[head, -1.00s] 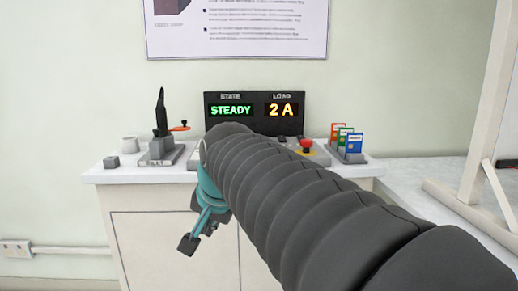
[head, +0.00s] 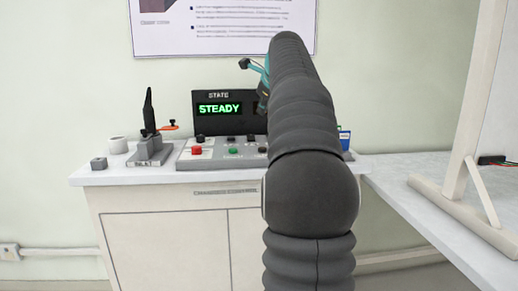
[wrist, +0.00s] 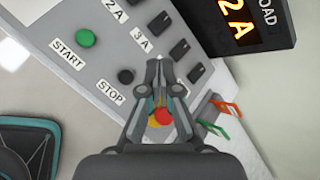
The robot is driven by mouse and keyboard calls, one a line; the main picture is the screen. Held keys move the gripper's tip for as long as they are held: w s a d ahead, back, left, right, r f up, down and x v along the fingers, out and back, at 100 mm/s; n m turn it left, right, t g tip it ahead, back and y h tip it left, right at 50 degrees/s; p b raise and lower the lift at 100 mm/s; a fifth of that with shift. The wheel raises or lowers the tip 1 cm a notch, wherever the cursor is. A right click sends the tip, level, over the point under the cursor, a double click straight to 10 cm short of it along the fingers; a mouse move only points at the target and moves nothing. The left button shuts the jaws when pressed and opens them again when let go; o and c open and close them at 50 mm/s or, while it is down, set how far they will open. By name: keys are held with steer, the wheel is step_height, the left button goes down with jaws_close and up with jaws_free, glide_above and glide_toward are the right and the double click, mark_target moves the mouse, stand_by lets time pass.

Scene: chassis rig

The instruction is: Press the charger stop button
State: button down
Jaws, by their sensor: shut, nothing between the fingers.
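The charger panel (head: 212,160) lies on the white cabinet in the head view. In the head view my arm hides the panel's right part.
The display (head: 220,108) reads STEADY, and 2 A in the wrist view. Dark knobs (wrist: 158,23) line the panel. A red mushroom button (wrist: 162,118) shows behind my fingers. A red button (head: 197,150) sits at the panel's left.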

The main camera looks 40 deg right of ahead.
steer(key=shift+f+b, duration=1.8)
steer(key=shift+f, duration=2.6)
steer(key=shift+f, duration=0.15)
steer(key=shift+f, duration=0.3)
steer(key=shift+f+b, duration=0.3)
steer(key=shift+f, duration=0.15)
steer(key=shift+r+p, duration=0.9)
steer(key=shift+p, duration=0.15)
